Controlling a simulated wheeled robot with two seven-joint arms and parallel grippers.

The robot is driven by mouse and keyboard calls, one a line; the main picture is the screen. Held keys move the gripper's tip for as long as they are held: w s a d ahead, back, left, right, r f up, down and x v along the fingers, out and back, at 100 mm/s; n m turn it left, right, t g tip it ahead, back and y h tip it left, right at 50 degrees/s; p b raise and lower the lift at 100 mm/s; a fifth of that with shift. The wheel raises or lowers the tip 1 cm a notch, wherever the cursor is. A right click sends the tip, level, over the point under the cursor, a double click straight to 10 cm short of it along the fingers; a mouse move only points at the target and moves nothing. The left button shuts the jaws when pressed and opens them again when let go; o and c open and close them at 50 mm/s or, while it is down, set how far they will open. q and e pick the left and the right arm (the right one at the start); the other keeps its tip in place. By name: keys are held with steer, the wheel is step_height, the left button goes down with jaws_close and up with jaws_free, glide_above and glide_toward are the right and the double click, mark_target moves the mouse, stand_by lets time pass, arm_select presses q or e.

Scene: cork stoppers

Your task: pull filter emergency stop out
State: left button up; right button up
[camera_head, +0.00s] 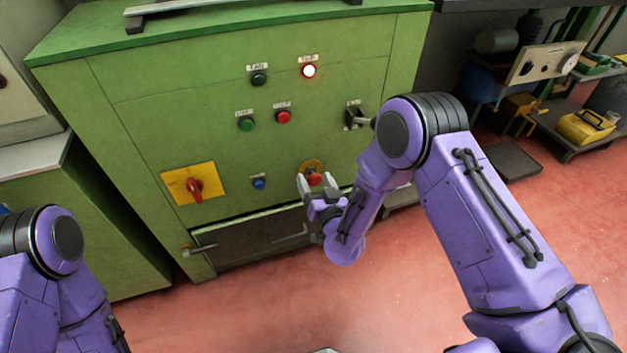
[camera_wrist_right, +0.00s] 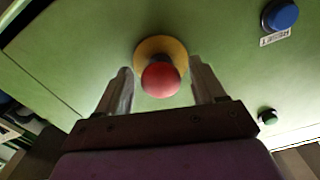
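The emergency stop is a red mushroom button (camera_head: 314,179) on a round yellow plate (camera_head: 312,164), low on the front of the green cabinet (camera_head: 210,120). In the right wrist view the red button (camera_wrist_right: 160,80) lies between the two fingers, in front of the yellow plate (camera_wrist_right: 158,46). My right gripper (camera_head: 318,186) is open, with a finger on each side of the button. In the right wrist view gaps show between the button and both fingers of the gripper (camera_wrist_right: 160,84). My left arm shows at the lower left, but its gripper is out of view.
A red rotary switch (camera_head: 194,189) on a yellow plate and a blue button (camera_head: 259,183) sit left of the stop. A drawer-like panel (camera_head: 250,235) lies below. The red floor in front is clear.

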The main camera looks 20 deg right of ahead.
steer(key=s+p, duration=0.1)
steer(key=s, duration=0.9)
steer(key=shift+s+d+p, duration=0.2)
steer(key=shift+s+p, duration=0.05)
steer(key=shift+p, duration=0.15)
steer(key=s+d+f+g+h, duration=0.1)
steer(key=s+d+f+g, duration=0.4)
steer(key=s+f+g, duration=0.45)
steer(key=s+d+f+m+g+h, duration=0.1)
steer(key=s+d+f+m+g, duration=0.2)
steer(key=s, duration=0.4)
steer(key=s+d+f+m+g+h, duration=0.15)
steer(key=s+d+f, duration=0.25)
steer(key=s, duration=0.4)
step_height(320, 180, up, 29)
steer(key=s+p, duration=0.1)
steer(key=p, duration=2.7)
steer(key=shift+d+f+g+p, duration=0.2)
steer(key=shift+d+g+p, duration=0.1)
steer(key=shift+g, duration=0.1)
